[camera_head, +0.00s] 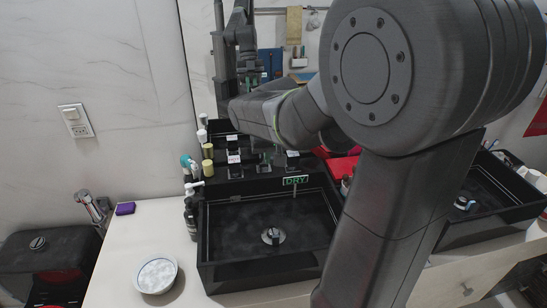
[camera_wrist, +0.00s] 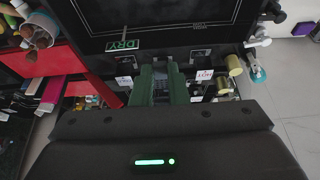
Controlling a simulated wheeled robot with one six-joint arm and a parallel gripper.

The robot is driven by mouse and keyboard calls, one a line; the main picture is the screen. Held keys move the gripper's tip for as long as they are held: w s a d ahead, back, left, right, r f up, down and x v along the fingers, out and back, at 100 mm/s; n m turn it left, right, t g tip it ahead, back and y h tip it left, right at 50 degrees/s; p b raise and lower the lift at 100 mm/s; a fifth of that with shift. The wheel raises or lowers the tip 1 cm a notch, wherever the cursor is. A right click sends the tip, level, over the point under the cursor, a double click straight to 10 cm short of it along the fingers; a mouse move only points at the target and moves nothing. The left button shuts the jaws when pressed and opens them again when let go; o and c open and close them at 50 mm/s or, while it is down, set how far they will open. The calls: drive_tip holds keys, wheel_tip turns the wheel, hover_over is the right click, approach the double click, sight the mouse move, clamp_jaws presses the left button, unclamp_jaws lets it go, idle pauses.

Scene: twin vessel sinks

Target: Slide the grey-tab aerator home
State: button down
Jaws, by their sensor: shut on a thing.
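My gripper (camera_wrist: 161,72) shows in the middle of the wrist view, its two green fingers close together over the back ledge of the black sink (camera_wrist: 92,44). A small dark grey piece (camera_wrist: 160,82) lies between the fingers. It looks like the grey-tab aerator, but its tab is hard to make out. In the head view my gripper (camera_head: 268,158) is small and partly hidden by my arm, at the ledge behind the left sink (camera_head: 215,278). Whether the piece touches a socket is hidden.
A green DRY sign (camera_head: 295,180) stands at the sink's back edge. Small white labels (camera_wrist: 204,75) with dark holders flank my gripper. Bottles (camera_head: 192,205) and gold-capped containers (camera_head: 207,160) stand to the left. A white bowl (camera_head: 157,275) sits on the counter (camera_head: 118,245).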

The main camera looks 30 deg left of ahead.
drive_tip(key=shift+w+a+p, duration=0.4)
drive_tip(key=shift+w+a, duration=0.95)
drive_tip(key=shift+w, duration=0.25)
drive_tip(key=shift+w, duration=0.1)
drive_tip(key=c, duration=1.3)
unclamp_jaws()
drive_tip(key=shift+c, duration=0.2)
drive_tip(key=b+v, duration=0.1)
drive_tip(key=v, duration=1.2)
drive_tip(key=shift+r, duration=0.4)
